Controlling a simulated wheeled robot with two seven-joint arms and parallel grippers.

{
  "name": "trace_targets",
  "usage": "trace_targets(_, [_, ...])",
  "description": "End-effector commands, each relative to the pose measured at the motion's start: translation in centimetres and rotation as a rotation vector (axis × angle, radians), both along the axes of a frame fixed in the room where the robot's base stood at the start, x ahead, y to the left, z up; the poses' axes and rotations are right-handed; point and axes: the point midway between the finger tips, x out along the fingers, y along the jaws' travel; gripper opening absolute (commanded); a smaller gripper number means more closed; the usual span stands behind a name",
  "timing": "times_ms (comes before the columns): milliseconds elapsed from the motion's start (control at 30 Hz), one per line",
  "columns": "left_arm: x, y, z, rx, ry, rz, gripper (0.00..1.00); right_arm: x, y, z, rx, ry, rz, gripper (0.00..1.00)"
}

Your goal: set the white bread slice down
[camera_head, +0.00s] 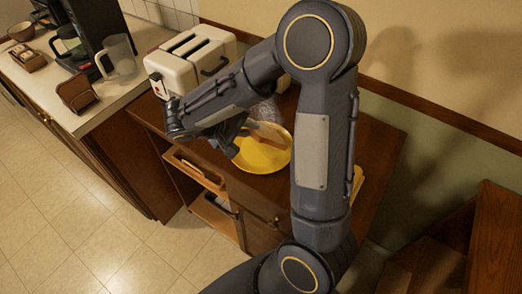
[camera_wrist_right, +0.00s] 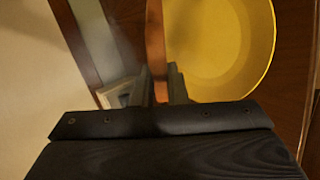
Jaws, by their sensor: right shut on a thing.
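My right gripper (camera_head: 246,130) is over the yellow plate (camera_head: 262,159) on the wooden cabinet top. It is shut on the bread slice (camera_head: 269,133), which looks tan and brown and is partly hidden by the gripper. In the right wrist view the slice (camera_wrist_right: 155,45) shows edge-on as a brown strip between the fingers (camera_wrist_right: 161,85). The yellow plate (camera_wrist_right: 225,50) lies just right of it there. I cannot tell whether the slice touches the plate. My left gripper is out of view.
A white toaster (camera_head: 190,58) stands behind the gripper. A clear pitcher (camera_head: 119,58), a brown holder (camera_head: 78,91) and a dark coffee maker (camera_head: 88,35) stand on the left counter. Another yellow object (camera_head: 357,181) is partly hidden by my arm. Open shelves (camera_head: 200,172) are below the cabinet top.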

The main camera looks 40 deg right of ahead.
Motion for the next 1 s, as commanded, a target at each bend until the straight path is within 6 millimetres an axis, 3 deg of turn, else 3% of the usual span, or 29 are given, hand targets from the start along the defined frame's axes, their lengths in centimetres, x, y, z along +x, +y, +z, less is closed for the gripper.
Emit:
trace_targets(267, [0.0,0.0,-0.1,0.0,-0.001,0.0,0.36,0.0,0.0,-0.1,0.0,0.0,0.0,0.0])
trace_targets(300, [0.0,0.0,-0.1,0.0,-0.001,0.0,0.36,0.0,0.0,-0.1,0.0,0.001,-0.001,0.15])
trace_targets(400, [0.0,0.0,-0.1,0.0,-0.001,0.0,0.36,0.0,0.0,-0.1,0.0,0.0,0.0,0.27])
trace_targets(700, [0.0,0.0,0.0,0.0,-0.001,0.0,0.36,0.0,0.2,0.1,0.0,-0.001,0.001,0.27])
trace_targets(1000, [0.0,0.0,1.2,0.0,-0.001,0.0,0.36,0.2,2.8,2.5,0.001,-0.002,0.004,0.27])
